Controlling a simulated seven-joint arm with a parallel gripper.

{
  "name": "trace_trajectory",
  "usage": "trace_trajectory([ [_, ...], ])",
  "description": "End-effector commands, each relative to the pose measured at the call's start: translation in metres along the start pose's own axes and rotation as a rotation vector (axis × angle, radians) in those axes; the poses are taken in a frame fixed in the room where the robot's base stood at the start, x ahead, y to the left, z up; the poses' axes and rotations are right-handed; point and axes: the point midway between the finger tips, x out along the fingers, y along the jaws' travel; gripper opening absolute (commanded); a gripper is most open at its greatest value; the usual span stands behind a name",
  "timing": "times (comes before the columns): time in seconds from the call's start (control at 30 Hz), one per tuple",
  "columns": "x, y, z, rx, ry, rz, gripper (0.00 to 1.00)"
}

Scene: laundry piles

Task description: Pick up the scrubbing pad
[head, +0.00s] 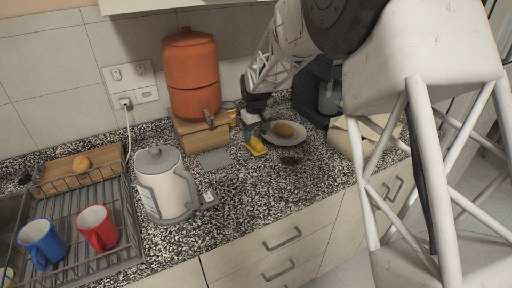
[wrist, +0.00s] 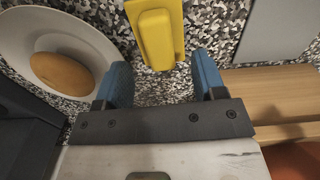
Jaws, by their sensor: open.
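A yellow object (head: 256,146) with a raised block on top, which looks like the scrubbing pad, lies on the speckled counter just left of a plate. It also shows in the wrist view (wrist: 157,36), at the top middle. My gripper (head: 251,121) is above the counter, close behind the yellow object. In the wrist view my gripper (wrist: 162,78) is open, its two blue fingers apart with only counter showing between them. The yellow object lies just beyond the fingertips, roughly in line with the gap. I cannot tell the exact height between them.
A grey plate (head: 300,138) with a brown oval item (head: 285,130) is to the right. A terracotta dispenser (head: 191,75) on a wooden stand (head: 185,137), a grey square (head: 214,159) and a kettle (head: 165,187) are to the left. A dark coffee machine (head: 311,90) stands behind.

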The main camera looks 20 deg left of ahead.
Motion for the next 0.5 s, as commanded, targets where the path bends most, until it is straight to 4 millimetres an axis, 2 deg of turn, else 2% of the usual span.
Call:
trace_trajectory([
  [0.3, 0.035, 0.001, 0.001, 0.000, -0.002, -0.001, 0.64],
  [0.5, 0.045, 0.001, 0.001, 0.000, -0.001, 0.000, 0.64],
])
